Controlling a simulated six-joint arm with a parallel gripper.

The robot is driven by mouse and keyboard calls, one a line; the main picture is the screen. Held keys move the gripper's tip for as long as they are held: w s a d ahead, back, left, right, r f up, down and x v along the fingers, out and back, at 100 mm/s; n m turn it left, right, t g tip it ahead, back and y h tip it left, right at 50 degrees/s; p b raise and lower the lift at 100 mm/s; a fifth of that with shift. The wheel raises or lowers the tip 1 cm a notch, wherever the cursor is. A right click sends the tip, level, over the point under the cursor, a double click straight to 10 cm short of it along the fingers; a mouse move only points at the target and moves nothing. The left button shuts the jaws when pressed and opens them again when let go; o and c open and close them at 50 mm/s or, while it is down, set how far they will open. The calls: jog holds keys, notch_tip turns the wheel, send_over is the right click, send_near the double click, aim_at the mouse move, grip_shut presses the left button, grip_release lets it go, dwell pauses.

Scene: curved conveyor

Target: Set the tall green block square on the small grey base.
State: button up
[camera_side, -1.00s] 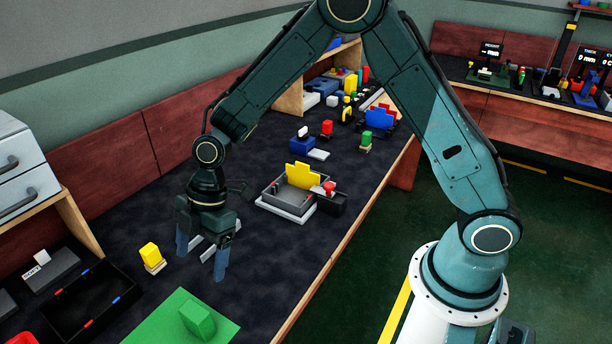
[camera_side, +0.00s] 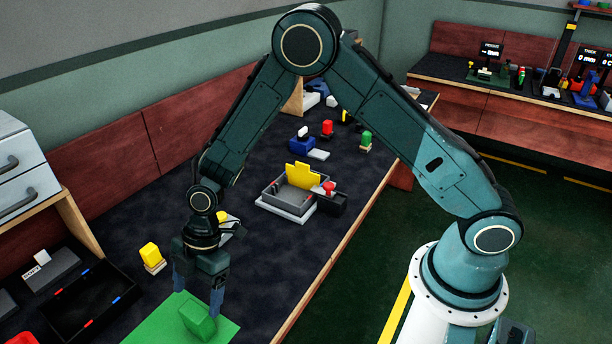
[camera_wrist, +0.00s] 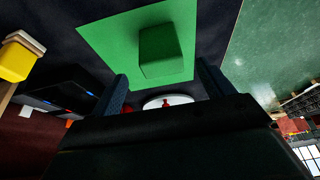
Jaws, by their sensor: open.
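The green block (camera_side: 197,320) rests on a green mat (camera_side: 225,328) at the bottom of the side view. It looks squat or tilted there; I cannot tell whether it stands or lies. My gripper (camera_side: 197,296) is open and empty, fingers pointing down, close above and behind the block. In the wrist view the block (camera_wrist: 160,50) shows beyond the fingertips, between the lines of the two fingers (camera_wrist: 162,72), on the mat (camera_wrist: 108,38). I cannot surely identify the small grey base; a pale grey piece (camera_side: 236,229) shows partly hidden behind my wrist.
A yellow block (camera_side: 149,255) on a pale base stands left of my gripper. A black tray (camera_side: 85,300) lies further left. A grey fixture (camera_side: 290,200) with a yellow plate stands to the right. Dark table is clear between this fixture and the mat.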

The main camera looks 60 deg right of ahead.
aim_at(196, 308)
jog(key=shift+a+f, duration=0.15)
jog(key=shift+f, duration=0.3)
jog(key=shift+f, duration=0.1)
jog(key=shift+x, duration=2.5)
jog(key=shift+s, duration=0.15)
jog(key=c, duration=1.2)
notch_tip(196, 308, up, 20)
jog(key=shift+r, duration=0.1)
